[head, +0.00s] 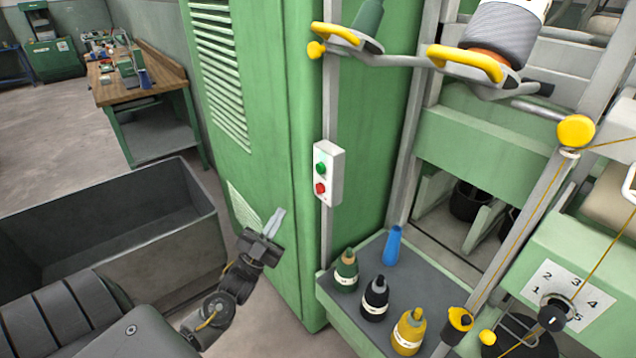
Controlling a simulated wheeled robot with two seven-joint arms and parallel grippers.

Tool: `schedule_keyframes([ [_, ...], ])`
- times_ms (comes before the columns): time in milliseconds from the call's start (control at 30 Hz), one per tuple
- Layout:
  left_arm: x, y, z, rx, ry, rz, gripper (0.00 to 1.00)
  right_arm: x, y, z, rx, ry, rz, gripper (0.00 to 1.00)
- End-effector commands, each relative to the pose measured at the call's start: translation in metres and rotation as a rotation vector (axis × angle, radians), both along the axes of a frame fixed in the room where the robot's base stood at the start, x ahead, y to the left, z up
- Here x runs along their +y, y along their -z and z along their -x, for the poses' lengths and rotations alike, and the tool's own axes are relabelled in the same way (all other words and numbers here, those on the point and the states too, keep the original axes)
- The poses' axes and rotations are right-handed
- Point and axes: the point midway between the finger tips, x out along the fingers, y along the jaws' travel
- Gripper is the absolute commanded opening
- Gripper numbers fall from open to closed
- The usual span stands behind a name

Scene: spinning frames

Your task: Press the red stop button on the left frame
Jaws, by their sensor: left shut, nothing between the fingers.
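The red stop button (320,189) sits on a pale control box (335,176), below a green button (321,168). The box is fixed to a grey post at the corner of the green frame cabinet (270,120). My left gripper (277,219) is shut and empty. In the picture it is to the left of and below the red button, apart from it, in front of the green cabinet side. My right gripper is not in view.
A grey shelf (345,305) below the box holds green, black and yellow bottles and a blue cone. A dark grey bin (190,250) stands at the left. Yellow-handled arms (465,62) jut out at the upper right. A workbench (135,85) is far back.

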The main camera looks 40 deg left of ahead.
Motion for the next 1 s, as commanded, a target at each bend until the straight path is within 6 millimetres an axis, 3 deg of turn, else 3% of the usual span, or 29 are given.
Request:
schedule_keyframes([
  [33,-0.001,-0.011,0.002,-0.023,0.004,-0.007,0.00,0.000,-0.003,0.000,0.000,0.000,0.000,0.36],
  [167,-0.002,-0.022,0.006,-0.055,0.009,-0.016,0.00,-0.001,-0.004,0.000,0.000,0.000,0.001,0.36],
  [567,-0.002,-0.021,0.004,-0.058,0.008,-0.016,0.00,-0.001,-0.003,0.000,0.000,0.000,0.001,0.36],
  [767,-0.007,-0.020,-0.012,-0.058,0.008,-0.016,0.00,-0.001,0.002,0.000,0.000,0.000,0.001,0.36],
  [1000,-0.016,-0.020,-0.043,-0.058,0.008,-0.015,0.00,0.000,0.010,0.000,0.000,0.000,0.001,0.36],
])
